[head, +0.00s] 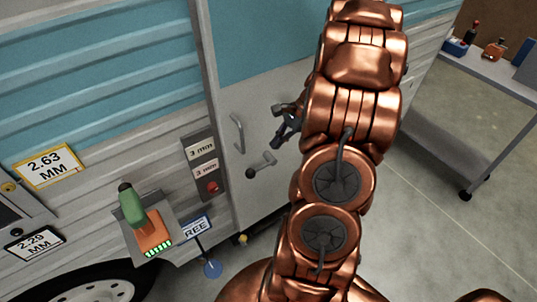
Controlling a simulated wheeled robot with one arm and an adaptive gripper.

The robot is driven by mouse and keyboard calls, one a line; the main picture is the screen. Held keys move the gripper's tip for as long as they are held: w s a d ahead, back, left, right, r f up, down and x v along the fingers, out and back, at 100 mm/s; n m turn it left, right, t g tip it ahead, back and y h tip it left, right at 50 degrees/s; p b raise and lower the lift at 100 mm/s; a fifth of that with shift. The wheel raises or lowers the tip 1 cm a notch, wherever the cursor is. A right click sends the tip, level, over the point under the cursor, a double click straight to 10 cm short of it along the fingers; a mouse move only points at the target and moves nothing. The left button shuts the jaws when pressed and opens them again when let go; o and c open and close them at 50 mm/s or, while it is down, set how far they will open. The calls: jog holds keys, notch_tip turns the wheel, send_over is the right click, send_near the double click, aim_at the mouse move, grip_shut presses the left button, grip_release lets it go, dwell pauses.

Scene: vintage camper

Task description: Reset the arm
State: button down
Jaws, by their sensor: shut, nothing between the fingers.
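My copper-coloured arm rises through the middle of the head view. My gripper (287,122) is dark grey and shows at the left side of the arm. It is shut and empty, in front of the camper's lower door panel (262,105). It appears a little right of the door's grab handle (238,133) and above the door's lever handle (262,166). I cannot tell how far it is from the door. Part of the wrist is hidden behind the arm.
A small shelf (172,232) on the camper's side holds a green and orange device (150,228). A panel with a red button (212,187) is beside the door. A grey wheeled cart (490,78) with tools stands at the right. The floor (450,225) there is clear.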

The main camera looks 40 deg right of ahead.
jog(key=shift+v, duration=1.2)
jog(key=shift+w, duration=0.1)
jog(key=s+a+r+n+g+h, duration=0.1)
jog(key=a+r+n, duration=0.15)
jog(key=a, duration=0.45)
jog(key=s+a+r+n+g, duration=0.2)
jog(key=a+n, duration=0.2)
jog(key=a, duration=0.2)
jog(key=s+a+r+n+g+h, duration=0.1)
jog(key=a+r+n, duration=0.15)
jog(key=a, duration=0.45)
jog(key=s+a+n+h, duration=0.2)
jog(key=s+a+n, duration=0.2)
jog(key=s, duration=0.3)
jog(key=s+a+r+n+g+h, duration=0.1)
jog(key=s+a+n, duration=0.3)
jog(key=s+n, duration=0.3)
jog(key=shift+s+h, duration=0.35)
jog(key=shift+h, duration=0.05)
